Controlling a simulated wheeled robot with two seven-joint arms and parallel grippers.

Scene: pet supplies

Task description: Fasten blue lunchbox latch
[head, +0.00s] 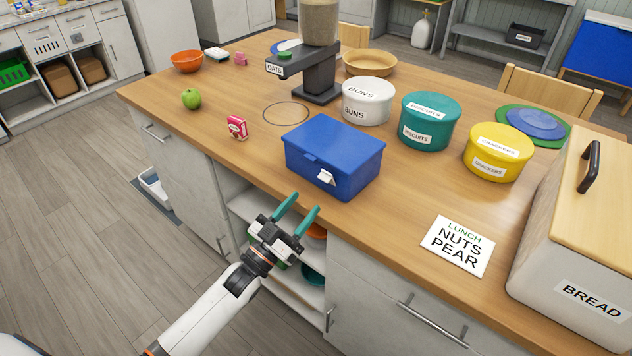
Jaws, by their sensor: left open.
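The blue lunchbox (345,143) stands near the front edge of the wooden counter, and its lid looks down. A small white piece (326,178) sticks out on its front face. I cannot tell whether this is the latch or a label, or whether the latch is fastened. My left gripper (304,203) is open and empty, its two teal fingers pointing up toward the lunchbox front. It is in front of the counter edge and appears apart from the box. My right gripper is not in view.
A lunch card (457,245) lies right of the lunchbox, with the bread bin (570,245) beyond. White (366,92), teal (430,130) and yellow (497,160) tins stand behind. A pink carton (237,128) and green apple (191,98) are left. Open shelves lie below the edge.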

